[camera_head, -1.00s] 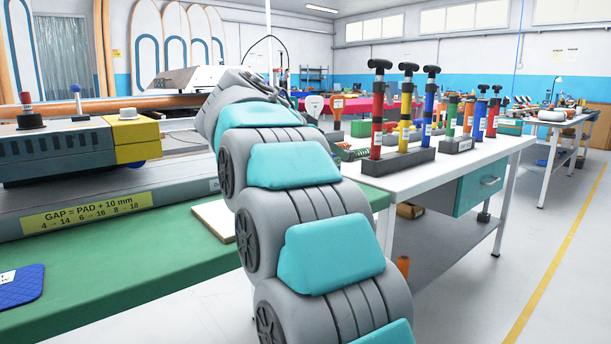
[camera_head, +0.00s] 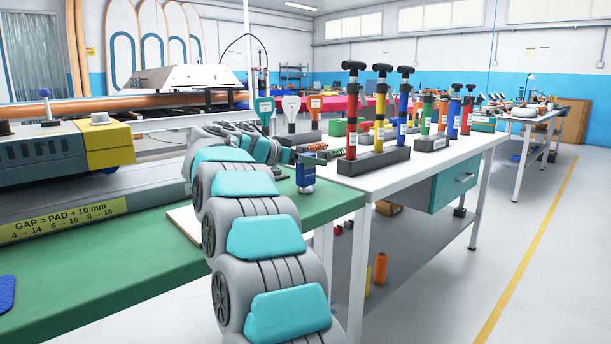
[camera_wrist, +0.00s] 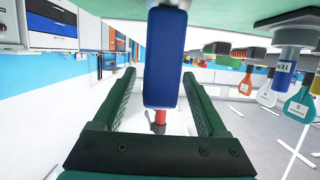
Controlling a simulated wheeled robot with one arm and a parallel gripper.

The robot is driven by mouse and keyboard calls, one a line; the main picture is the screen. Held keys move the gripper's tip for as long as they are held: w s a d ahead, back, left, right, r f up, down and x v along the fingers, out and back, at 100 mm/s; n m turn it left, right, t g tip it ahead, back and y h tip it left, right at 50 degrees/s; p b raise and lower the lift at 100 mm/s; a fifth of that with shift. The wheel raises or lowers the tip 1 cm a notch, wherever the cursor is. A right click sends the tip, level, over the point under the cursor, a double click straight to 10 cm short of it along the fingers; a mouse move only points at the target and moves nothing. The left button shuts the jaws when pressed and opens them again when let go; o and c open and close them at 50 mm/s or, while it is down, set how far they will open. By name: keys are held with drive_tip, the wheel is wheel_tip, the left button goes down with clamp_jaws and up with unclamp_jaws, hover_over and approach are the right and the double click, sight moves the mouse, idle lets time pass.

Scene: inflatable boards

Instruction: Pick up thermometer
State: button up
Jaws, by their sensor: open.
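A small blue upright object (camera_head: 305,178) with a pale label stands at the right end of the green table; it appears to be the thermometer. In the wrist view, which looks upside down, a blue block-like body (camera_wrist: 164,58) hangs from the top between my fingers, with a red part below it. My gripper (camera_wrist: 161,76) is open, with one dark green finger on each side of the blue body. No firm contact is visible. In the head view my gripper (camera_head: 312,158) is small and partly merges with the object's top.
A white table (camera_head: 440,165) with red, yellow and blue pumps (camera_head: 380,110) in a dark stand is just to the right. Coloured paddle tags (camera_head: 291,106) stand behind. A grey and yellow machine (camera_head: 60,150) is at left. The floor at right is clear.

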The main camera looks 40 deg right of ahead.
drive_tip(key=shift+x, duration=1)
clamp_jaws()
